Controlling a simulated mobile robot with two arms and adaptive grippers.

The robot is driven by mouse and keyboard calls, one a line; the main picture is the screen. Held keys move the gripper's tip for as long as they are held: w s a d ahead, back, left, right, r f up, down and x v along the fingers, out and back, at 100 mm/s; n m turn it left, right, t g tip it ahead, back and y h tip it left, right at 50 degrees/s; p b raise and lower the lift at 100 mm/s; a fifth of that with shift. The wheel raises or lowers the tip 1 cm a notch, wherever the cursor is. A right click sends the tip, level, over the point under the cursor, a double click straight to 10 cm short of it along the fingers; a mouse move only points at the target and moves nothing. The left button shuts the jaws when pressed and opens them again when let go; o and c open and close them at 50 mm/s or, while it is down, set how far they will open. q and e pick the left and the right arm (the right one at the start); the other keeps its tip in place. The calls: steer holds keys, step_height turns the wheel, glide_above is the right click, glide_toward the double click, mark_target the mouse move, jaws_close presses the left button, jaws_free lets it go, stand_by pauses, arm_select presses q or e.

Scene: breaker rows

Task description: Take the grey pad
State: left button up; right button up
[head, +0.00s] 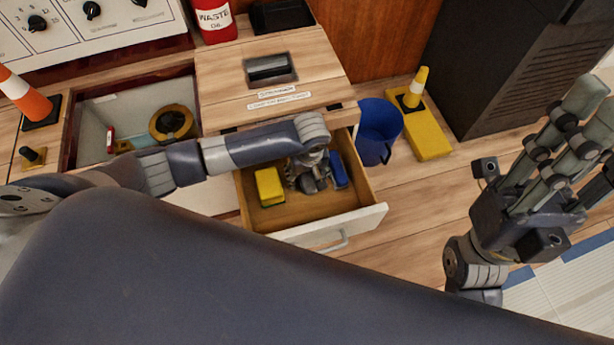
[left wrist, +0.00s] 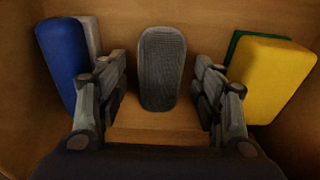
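The grey pad (left wrist: 162,68) is a dark, ribbed block with rounded ends, standing upright in the left wrist view against the drawer's wooden wall. My left gripper (left wrist: 160,85) is open, with one finger on each side of the pad and a visible gap on both sides. In the head view my left gripper (head: 314,181) is down inside the open drawer (head: 285,220), and I cannot make out the pad beneath it. My right gripper (head: 592,112) is open and empty, raised at the right, well away from the drawer.
In the drawer, a yellow block (head: 269,187) with a green layer lies left of my left gripper, and a blue block (head: 338,170) lies right. A blue bin (head: 378,130) stands right of the drawer. A sunken bin (head: 95,125) is at left.

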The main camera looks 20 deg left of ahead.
arm_select(q)
steer(key=c, duration=1)
steer(key=shift+r, duration=0.15)
